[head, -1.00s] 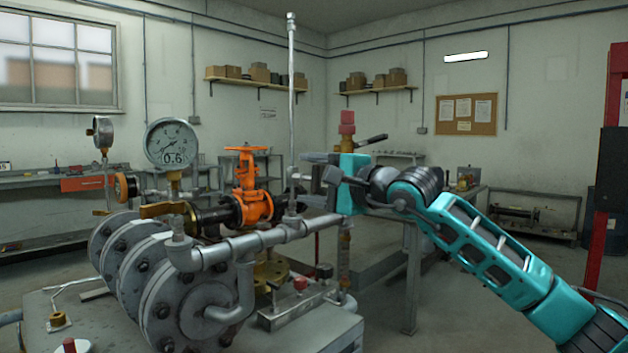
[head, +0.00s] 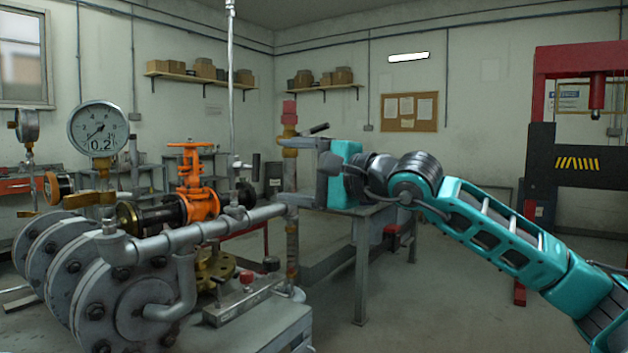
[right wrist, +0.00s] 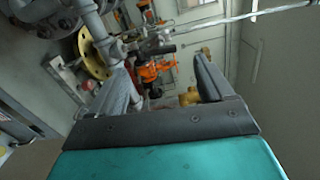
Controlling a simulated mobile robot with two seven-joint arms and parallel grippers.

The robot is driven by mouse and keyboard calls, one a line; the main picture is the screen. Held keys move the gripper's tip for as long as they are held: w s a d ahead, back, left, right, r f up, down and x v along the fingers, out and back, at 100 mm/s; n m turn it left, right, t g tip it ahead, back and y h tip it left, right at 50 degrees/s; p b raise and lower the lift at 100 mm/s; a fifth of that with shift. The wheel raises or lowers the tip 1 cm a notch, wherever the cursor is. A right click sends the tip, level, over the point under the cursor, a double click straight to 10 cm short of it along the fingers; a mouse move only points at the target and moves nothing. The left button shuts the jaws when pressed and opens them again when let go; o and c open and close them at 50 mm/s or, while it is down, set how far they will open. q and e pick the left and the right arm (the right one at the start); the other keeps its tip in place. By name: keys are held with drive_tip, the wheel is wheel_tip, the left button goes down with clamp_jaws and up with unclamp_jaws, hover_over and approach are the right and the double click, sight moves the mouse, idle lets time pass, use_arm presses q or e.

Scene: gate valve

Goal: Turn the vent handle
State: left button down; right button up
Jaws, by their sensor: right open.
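The vent handle seems to be the short black lever (head: 256,165) at the foot of the thin upright pipe (head: 231,80), on the grey pipework. It stands about upright in the head view. In the right wrist view the black lever (right wrist: 161,50) shows beyond the gap between the fingers. My right gripper (head: 289,171) is open and empty, right of the lever and apart from it. It also shows in the right wrist view (right wrist: 164,76). My left gripper is not in view.
An orange handwheel valve (head: 199,190) stands left of the lever. A red-capped brass valve (head: 290,112) with its own black lever (head: 318,129) rises behind my right gripper. A red and black press (head: 570,150) stands at the right. Floor is open at lower right.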

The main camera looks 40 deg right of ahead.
drive_tip(key=b+v, duration=0.1)
drive_tip(key=v, duration=0.3)
drive_tip(key=shift+b, duration=0.35)
idle(0.4)
